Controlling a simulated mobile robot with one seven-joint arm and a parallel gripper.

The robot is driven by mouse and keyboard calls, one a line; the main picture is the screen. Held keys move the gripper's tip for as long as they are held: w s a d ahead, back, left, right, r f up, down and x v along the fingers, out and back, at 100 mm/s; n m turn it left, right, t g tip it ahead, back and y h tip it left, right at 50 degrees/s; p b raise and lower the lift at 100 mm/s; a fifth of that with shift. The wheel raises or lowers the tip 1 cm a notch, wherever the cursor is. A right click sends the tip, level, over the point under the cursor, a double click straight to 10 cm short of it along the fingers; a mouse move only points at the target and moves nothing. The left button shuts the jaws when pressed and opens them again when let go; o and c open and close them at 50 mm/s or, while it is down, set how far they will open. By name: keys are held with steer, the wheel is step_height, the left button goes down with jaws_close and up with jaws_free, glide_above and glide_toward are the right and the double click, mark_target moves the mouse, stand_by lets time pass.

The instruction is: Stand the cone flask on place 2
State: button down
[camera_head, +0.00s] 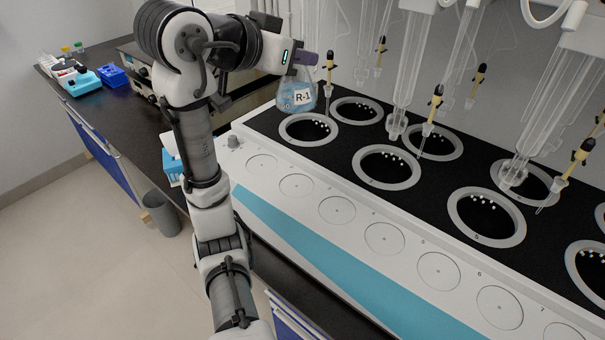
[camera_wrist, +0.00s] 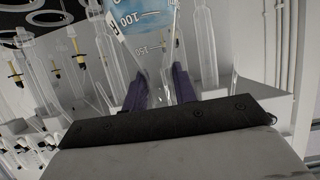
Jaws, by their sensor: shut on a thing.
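The cone flask (camera_head: 296,97) holds blue liquid and bears an "R-1" label. It hangs roughly upright from my gripper (camera_head: 306,60), whose purple fingers are shut on its neck. In the wrist view the fingers (camera_wrist: 160,88) flank the clear neck, and the flask's graduated, blue-filled body (camera_wrist: 160,22) shows at the top. In the head view the flask appears above the far-left wells of the distiller, just over the ringed well (camera_head: 308,130); its exact height is unclear. Place 2 cannot be told surely; the small place numbers are mostly unreadable.
The distiller's black top has two rows of ringed wells, including one at the near row (camera_head: 387,168). Glass tubes (camera_head: 408,70) and yellow-black stoppers (camera_head: 435,100) hang over them. Round marks (camera_head: 337,210) line the white front ledge. A dark bench (camera_head: 105,110) stands left.

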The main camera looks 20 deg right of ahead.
step_height(320, 180, down, 20)
steer(key=shift+a+r+p, duration=0.1)
steer(key=shift+r+p, duration=0.05)
steer(key=shift+p, duration=0.75)
steer(key=c, duration=1.1)
jaws_free()
steer(key=b+v, duration=0.1)
steer(key=v, duration=1.1)
steer(key=shift+b, duration=0.4)
